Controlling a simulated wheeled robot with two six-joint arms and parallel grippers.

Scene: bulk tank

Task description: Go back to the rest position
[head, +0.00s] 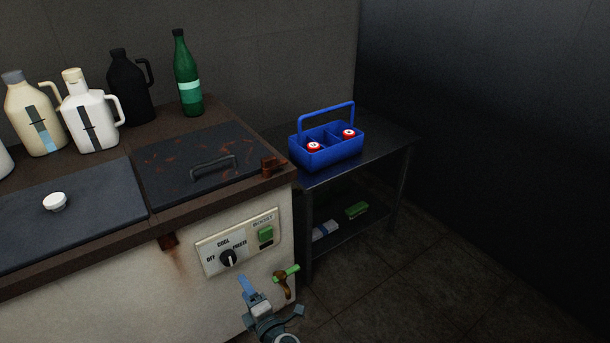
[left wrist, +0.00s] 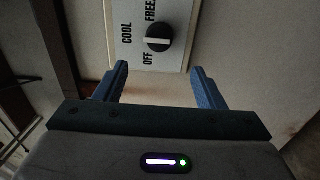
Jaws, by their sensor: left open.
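My left gripper (head: 262,298) is in front of the tank's front face, below the control panel (head: 238,243). In the left wrist view its two blue fingers (left wrist: 160,88) stand apart with nothing between them. The black knob (left wrist: 158,38) on the panel shows just beyond the fingertips, apart from them. In the head view the knob (head: 228,258) is up and left of the gripper. Its pointer end is too small to read surely. My right gripper is not in view.
A brass tap with a green handle (head: 287,272) sticks out close right of my gripper. The bulk tank (head: 120,290) carries jugs (head: 90,118), a green bottle (head: 188,80) and a white cap (head: 55,202). A blue caddy (head: 325,155) stands on a side table (head: 390,145). Right floor is clear.

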